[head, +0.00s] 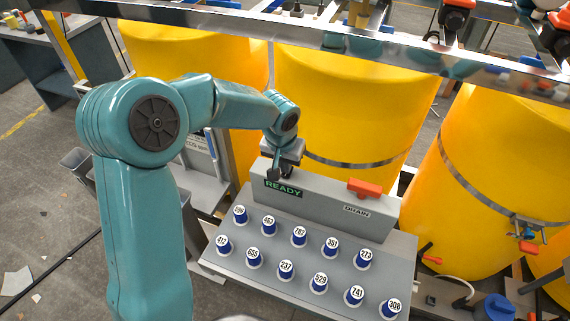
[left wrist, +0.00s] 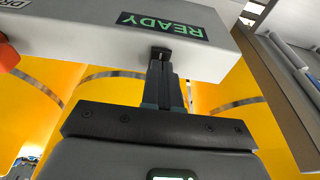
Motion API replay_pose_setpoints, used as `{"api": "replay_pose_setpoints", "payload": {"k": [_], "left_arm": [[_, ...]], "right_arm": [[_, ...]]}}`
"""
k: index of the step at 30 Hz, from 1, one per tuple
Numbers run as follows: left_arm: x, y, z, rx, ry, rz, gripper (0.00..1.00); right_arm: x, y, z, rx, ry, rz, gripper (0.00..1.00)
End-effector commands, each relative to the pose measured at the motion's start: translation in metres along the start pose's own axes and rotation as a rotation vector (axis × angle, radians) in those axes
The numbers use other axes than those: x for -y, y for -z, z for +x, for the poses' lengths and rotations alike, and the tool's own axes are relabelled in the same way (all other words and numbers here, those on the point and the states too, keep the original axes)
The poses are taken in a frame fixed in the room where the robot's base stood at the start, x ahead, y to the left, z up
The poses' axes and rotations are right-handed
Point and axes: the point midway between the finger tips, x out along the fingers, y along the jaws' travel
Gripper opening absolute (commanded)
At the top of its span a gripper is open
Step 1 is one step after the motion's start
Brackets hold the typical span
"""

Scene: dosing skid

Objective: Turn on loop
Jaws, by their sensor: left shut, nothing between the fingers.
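A grey control panel (head: 290,262) carries two rows of blue, white-topped numbered knobs, among them 463 (head: 268,226), 237 (head: 286,269) and 741 (head: 354,295). No label reading "loop" is legible. Behind the knobs a raised grey box (head: 325,200) bears a lit green READY display (head: 284,188) and a red handle (head: 365,187) above a DRAIN label (head: 356,210). My left gripper (head: 274,174) is shut and empty at the box's left end, by the READY display. In the left wrist view its closed fingertips (left wrist: 161,54) are beside the display (left wrist: 160,27); contact cannot be told. My right gripper is out of view.
Large yellow tanks (head: 345,95) with metal bands stand behind the panel. A metal rail (head: 300,35) with valves crosses above. A red-handled valve (head: 527,240) sits on the right tank. A grey bin (head: 76,160) stands at left. The space above the knobs is clear.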

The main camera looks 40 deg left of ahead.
Motion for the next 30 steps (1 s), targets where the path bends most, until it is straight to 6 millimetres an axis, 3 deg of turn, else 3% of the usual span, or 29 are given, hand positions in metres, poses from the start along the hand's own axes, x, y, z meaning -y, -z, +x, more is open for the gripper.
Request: {"api": "replay_pose_setpoints", "payload": {"k": [6, 17, 24, 26, 30], "left_arm": [[0.0, 0.01, 0.001, 0.001, 0.0, -0.002, 0.0], [0.0, 0.011, -0.004, 0.001, 0.0, -0.001, 0.0], [0.002, 0.022, -0.05, 0.0, 0.0, 0.0, 0.0], [0.002, 0.014, -0.054, -0.004, -0.001, -0.001, 0.0], [0.002, 0.004, -0.086, -0.005, -0.002, 0.0, 0.0]], "right_arm": [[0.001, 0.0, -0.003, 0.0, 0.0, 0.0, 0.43], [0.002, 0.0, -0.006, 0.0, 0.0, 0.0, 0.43], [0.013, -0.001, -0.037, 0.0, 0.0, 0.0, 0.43], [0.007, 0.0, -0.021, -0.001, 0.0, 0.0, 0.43], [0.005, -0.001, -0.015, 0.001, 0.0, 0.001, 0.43]]}}
